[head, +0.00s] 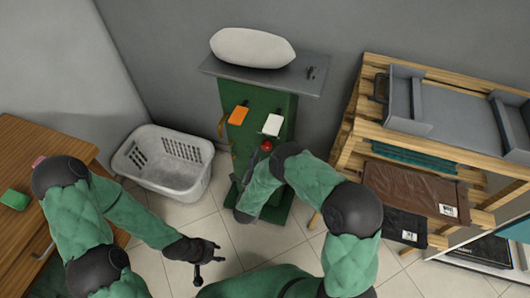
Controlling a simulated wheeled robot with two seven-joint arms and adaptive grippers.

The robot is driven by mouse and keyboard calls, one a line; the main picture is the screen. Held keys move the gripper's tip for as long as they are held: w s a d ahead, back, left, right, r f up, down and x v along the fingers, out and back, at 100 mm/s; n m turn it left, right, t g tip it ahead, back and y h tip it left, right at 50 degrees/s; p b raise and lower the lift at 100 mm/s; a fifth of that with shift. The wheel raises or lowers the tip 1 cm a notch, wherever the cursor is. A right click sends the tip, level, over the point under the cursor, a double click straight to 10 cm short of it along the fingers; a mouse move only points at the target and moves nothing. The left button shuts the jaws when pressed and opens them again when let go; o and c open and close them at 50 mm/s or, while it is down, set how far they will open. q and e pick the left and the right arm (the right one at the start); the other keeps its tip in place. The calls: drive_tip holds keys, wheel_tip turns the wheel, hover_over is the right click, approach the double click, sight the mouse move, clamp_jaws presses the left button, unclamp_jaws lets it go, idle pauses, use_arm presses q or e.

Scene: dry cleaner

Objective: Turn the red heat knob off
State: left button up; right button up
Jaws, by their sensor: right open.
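The red heat knob (266,145) sits on the front of a green pressing machine (248,140), below an orange switch (239,116) and a white switch (272,125). My right arm reaches over the machine's lower front, its wrist close beside the knob. The right gripper (242,205) is open at the lower left of that forearm and mostly hidden by it; I see no contact with the knob. My left gripper (208,260) is open and empty above the tiled floor, well apart from the machine.
A grey plate (305,84) with a white pad (252,47) tops the machine. A white laundry basket (150,165) stands left of it. A wooden counter (55,145) is at far left. A wooden rack (352,133) with packaged garments stands at right.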

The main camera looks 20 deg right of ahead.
drive_tip(key=shift+b+x, duration=0.55)
drive_tip(key=shift+x, duration=1.6)
drive_tip(key=c, duration=1.1)
